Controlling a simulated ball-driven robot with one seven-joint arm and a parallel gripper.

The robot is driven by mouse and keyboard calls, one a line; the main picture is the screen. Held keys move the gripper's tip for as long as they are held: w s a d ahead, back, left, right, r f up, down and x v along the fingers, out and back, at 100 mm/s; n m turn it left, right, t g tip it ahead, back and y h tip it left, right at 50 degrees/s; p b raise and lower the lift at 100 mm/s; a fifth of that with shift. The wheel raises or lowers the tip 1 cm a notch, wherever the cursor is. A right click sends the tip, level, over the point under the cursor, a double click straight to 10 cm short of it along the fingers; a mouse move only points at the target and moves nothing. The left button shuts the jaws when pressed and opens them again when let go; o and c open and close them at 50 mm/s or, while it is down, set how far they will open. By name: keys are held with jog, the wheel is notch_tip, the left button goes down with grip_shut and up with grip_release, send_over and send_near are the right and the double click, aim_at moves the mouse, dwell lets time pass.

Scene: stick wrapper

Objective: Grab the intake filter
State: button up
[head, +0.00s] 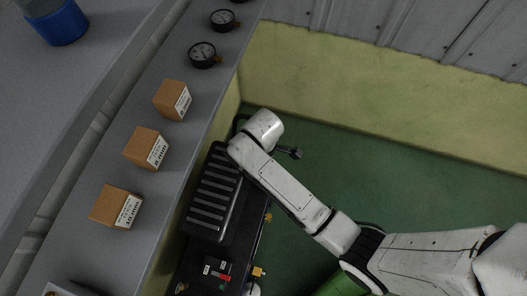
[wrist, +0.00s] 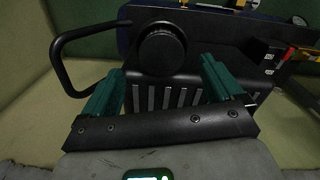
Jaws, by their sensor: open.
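The intake filter appears to be the round black ribbed cap (wrist: 162,48) on the end of a black machine in the wrist view. My gripper (wrist: 162,67) is open, with its two green fingers apart and pointing toward the cap, one to each side of it in the picture. Nothing is between the fingers, and I cannot tell that they touch the cap. In the head view the black machine (head: 212,190) with a slatted top stands below the grey bench. My white arm reaches over its far end and hides the cap; the fingers are not clear there.
A black tube handle (wrist: 62,62) loops out left of the cap. A yellow wall (head: 370,85) stands behind. Green floor (head: 400,185) is open at the right.

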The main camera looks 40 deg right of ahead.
jog(key=f, duration=0.4)
jog(key=shift+s+f, duration=0.2)
jog(key=shift+f, duration=0.05)
jog(key=c, duration=1.1)
jog(key=shift+r, duration=0.1)
jog(key=shift+c, duration=0.2)
